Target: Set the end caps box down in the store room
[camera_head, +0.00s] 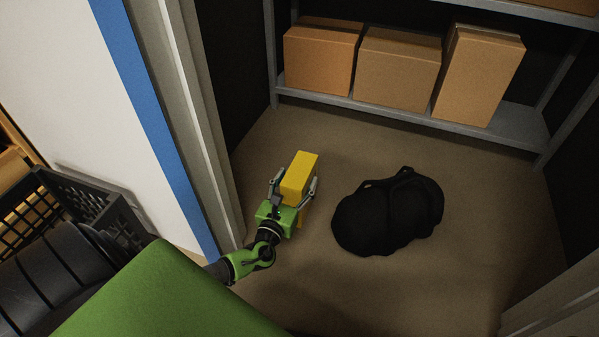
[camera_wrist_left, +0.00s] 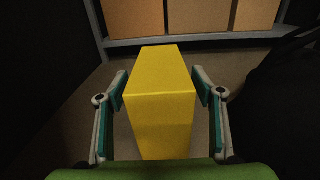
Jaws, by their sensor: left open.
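The yellow box, which I take to be the end caps box (camera_head: 300,172), appears to stand upright on the store room floor (camera_head: 335,140). My left gripper (camera_head: 296,180) is around it, with one finger on each side. In the left wrist view the box (camera_wrist_left: 160,105) sits between the open fingers (camera_wrist_left: 158,88), with narrow gaps showing beside the pads. The gripper hides part of its lower body in the head view. My right gripper is not in view.
A black bag-like heap (camera_head: 385,215) lies on the floor right of the box. A metal shelf (camera_head: 400,112) with cardboard boxes (camera_head: 398,70) stands behind. The door frame (camera_head: 200,110) is close on the left. A dark crate (camera_head: 95,205) is at far left.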

